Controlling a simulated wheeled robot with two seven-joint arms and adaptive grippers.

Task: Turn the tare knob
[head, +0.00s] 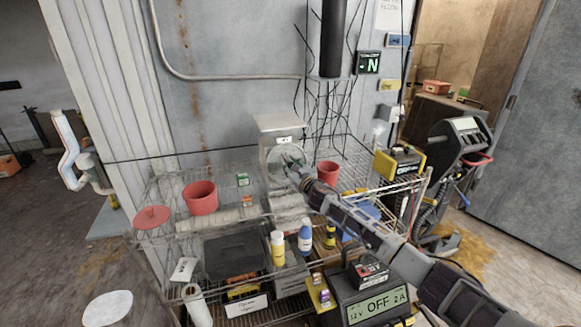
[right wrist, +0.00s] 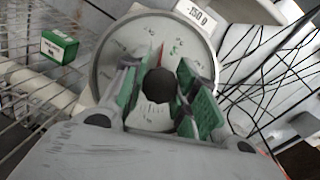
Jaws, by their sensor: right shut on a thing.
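The scale (head: 278,124) stands on the wire shelf against the wall, with a flat pan on top and a round pale dial facing me. In the right wrist view the dial (right wrist: 112,62) shows a red needle pointing nearly straight up. The dark round tare knob (right wrist: 159,86) sits at the dial's centre. My right gripper (right wrist: 159,92) has its green-padded fingers on either side of the knob, shut on it. In the head view my right gripper (head: 290,164) is in front of the dial and hides the knob. My left gripper is not in view.
Red pots (head: 200,196) (head: 328,173) stand on both sides of the scale. A small green box (right wrist: 59,47) is left of the dial. Thin dark wires (right wrist: 265,65) hang close on the right. Bottles (head: 305,236) and a battery charger (head: 377,303) are below my right arm.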

